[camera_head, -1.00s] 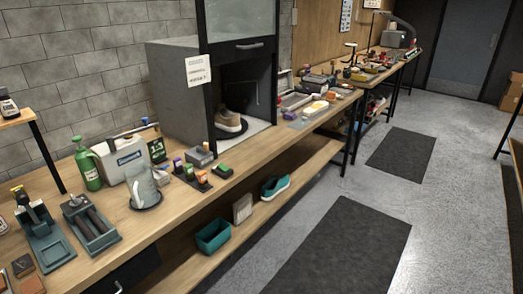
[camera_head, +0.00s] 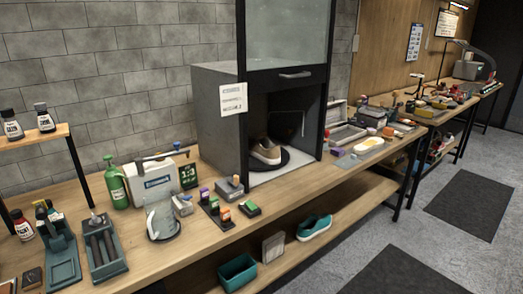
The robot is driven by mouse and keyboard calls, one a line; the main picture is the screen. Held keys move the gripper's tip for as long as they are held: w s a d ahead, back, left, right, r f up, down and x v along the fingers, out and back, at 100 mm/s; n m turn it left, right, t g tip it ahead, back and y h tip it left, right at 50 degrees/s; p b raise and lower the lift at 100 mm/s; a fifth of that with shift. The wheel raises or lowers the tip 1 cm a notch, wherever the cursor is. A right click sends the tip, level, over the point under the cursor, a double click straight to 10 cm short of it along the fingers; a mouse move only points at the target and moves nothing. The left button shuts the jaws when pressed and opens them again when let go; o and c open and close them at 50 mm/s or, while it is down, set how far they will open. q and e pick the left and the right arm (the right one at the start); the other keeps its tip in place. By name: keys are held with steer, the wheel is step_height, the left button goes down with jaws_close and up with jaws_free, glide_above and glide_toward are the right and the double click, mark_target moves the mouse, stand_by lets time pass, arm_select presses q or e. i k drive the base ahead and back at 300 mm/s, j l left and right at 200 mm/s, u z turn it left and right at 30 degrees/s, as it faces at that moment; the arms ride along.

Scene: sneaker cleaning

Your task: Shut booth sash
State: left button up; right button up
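The grey booth (camera_head: 214,118) stands on the wooden workbench against the block wall. Its glass sash (camera_head: 284,32) is raised, with a dark bottom rail and a metal handle (camera_head: 295,75). The opening below the rail is clear, and a beige and brown sneaker (camera_head: 265,151) sits inside on a dark round plate. A white notice (camera_head: 233,99) hangs on the booth's front left side. Neither of my grippers is in view.
On the bench left of the booth are a green bottle (camera_head: 115,184), a white machine (camera_head: 152,179), a clear jug (camera_head: 161,218) and several small bottles. Trays and tools (camera_head: 346,134) lie to the right. A teal bin (camera_head: 238,273) and teal shoe (camera_head: 315,228) are on the lower shelf.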

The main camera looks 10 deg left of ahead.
mark_target(266, 80)
steer(key=i+l+u, duration=0.35)
steer(key=i+l, duration=0.15)
steer(key=i, duration=0.25)
steer(key=i+l+u, duration=0.3)
steer(key=i+l, duration=0.35)
steer(key=i+l+u, duration=0.35)
steer(key=i+l, duration=0.3)
steer(key=l, duration=0.2)
steer(key=i, duration=0.4)
